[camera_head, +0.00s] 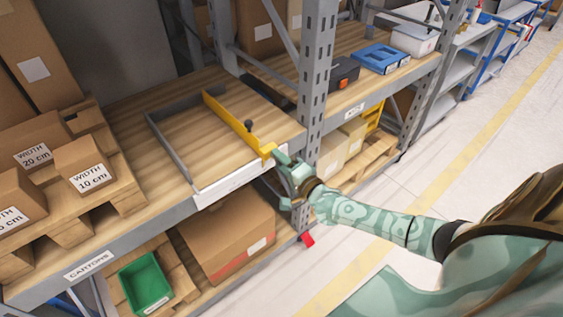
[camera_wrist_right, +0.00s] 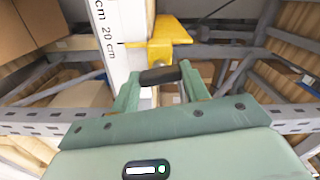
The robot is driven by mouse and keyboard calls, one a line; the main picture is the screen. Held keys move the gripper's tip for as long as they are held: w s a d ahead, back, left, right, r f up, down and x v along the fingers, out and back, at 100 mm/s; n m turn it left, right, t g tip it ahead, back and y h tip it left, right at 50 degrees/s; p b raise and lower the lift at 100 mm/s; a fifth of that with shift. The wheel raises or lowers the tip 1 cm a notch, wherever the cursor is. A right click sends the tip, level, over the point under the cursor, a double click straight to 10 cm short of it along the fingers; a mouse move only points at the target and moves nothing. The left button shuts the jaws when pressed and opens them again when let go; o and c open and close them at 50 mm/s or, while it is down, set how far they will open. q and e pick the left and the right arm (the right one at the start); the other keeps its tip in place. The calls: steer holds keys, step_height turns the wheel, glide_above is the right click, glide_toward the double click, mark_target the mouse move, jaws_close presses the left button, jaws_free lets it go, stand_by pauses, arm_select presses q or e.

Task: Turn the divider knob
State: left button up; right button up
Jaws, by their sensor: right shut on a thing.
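The yellow divider (camera_head: 228,115) stands on the wooden shelf, inside a grey frame, with a small black post on its top edge. Its yellow front end (camera_wrist_right: 168,38) hooks over the shelf's front edge. The dark divider knob (camera_wrist_right: 160,75) is at this front end, lying crosswise between my fingers. My right gripper (camera_head: 281,157) is at the shelf front and shut on the knob; in the right wrist view (camera_wrist_right: 158,92) its two fingers are on either side of the knob. In the head view the gripper hides the knob. My left gripper is not in view.
A grey rack upright (camera_head: 316,75) stands just right of the divider. A white scale strip (camera_wrist_right: 112,40) runs along the shelf front. Cartons (camera_head: 84,165) sit on pallets at left, and a green bin (camera_head: 145,283) is below. The floor at right is clear.

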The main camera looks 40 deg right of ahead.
steer(key=shift+f+m, duration=0.1)
steer(key=shift+m, duration=0.6)
steer(key=o, duration=1)
steer(key=shift+s, duration=0.15)
steer(key=s+p, duration=0.1)
steer(key=s, duration=0.4)
steer(key=s+d, duration=0.1)
steer(key=s, duration=0.4)
steer(key=s+p, duration=0.1)
steer(key=s, duration=0.5)
steer(key=shift+d+p, duration=0.15)
steer(key=shift+p, duration=0.2)
